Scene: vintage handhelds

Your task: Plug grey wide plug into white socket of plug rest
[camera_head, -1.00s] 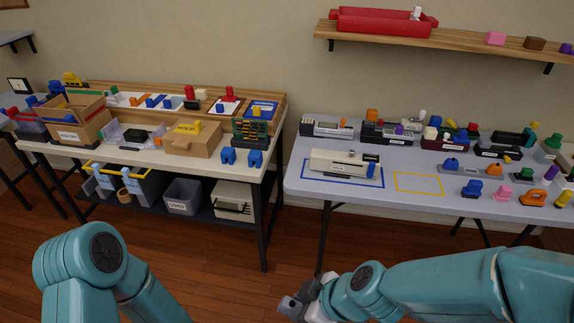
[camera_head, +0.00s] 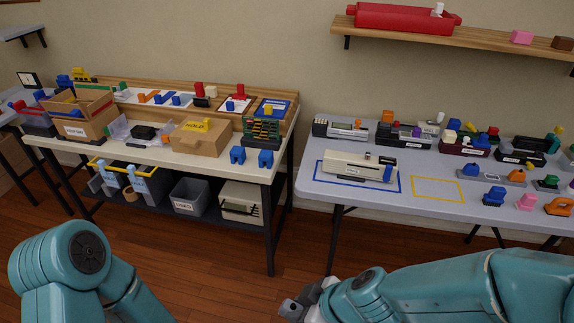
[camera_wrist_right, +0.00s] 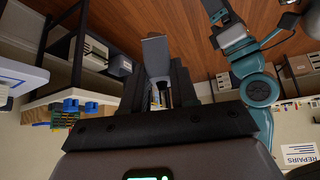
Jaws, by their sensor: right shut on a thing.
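My right gripper (camera_head: 292,308) is at the bottom of the head view, low in front of the tables and away from them. In the right wrist view the right gripper (camera_wrist_right: 160,88) is shut on a grey, flat, wide block, which looks like the grey wide plug (camera_wrist_right: 155,55). A grey low strip (camera_head: 492,178) with a blue and an orange piece on it stands on the right table. I cannot tell whether it is the plug rest, and no white socket can be made out. My left arm shows at lower left; its gripper is out of view.
The right table (camera_head: 345,200) carries a cream handheld (camera_head: 350,167) inside a blue outline, an empty yellow outline (camera_head: 437,189) and several devices behind. The left table (camera_head: 215,165) holds boxes and parts, with bins beneath. A wooden shelf (camera_head: 490,40) hangs above. Floor between the tables is open.

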